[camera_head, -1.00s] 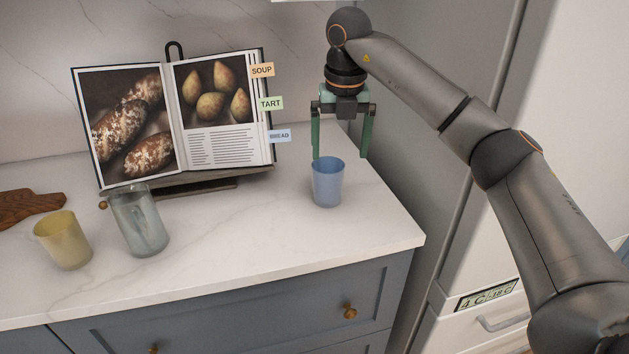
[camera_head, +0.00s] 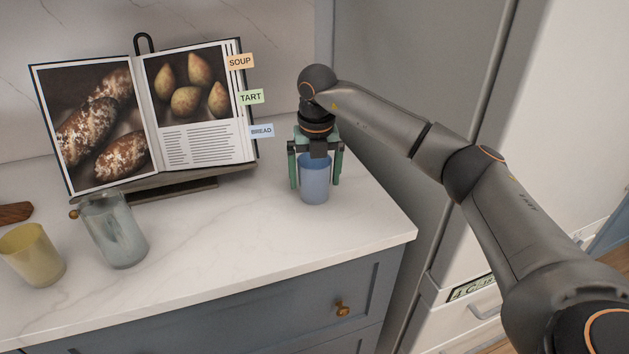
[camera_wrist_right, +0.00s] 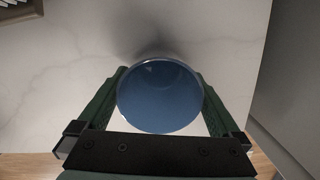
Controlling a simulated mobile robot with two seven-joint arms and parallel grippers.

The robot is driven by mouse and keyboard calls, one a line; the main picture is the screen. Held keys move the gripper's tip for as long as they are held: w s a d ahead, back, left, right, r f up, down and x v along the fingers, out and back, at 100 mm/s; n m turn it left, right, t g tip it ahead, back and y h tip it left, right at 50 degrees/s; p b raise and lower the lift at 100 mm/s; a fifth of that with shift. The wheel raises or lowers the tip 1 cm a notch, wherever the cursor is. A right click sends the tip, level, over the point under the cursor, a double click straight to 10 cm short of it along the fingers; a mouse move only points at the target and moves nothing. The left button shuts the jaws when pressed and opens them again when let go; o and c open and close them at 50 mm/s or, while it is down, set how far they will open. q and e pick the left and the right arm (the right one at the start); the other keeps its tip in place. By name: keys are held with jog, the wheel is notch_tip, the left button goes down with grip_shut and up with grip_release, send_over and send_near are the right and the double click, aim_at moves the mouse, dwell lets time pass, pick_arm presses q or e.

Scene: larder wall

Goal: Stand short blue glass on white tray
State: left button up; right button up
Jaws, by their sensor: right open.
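The short blue glass (camera_head: 314,182) stands upright on the marble counter near its right end. My right gripper (camera_head: 315,184) is lowered over it, with one green finger on each side of the glass. The right wrist view shows the blue glass (camera_wrist_right: 160,97) between the two open fingers (camera_wrist_right: 160,90). I cannot tell whether either finger touches it. No white tray shows in these views. My left gripper is not in view.
A tall clear grey glass (camera_head: 116,232) and a yellow glass (camera_head: 33,256) stand at the left. An open cookbook (camera_head: 150,110) on a stand is behind. A wooden board (camera_head: 15,212) is at the left edge.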

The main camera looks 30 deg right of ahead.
jog(key=shift+w+f, duration=0.1)
jog(key=shift+f, duration=0.85)
jog(key=shift+r, duration=0.15)
jog(key=c, duration=1.5)
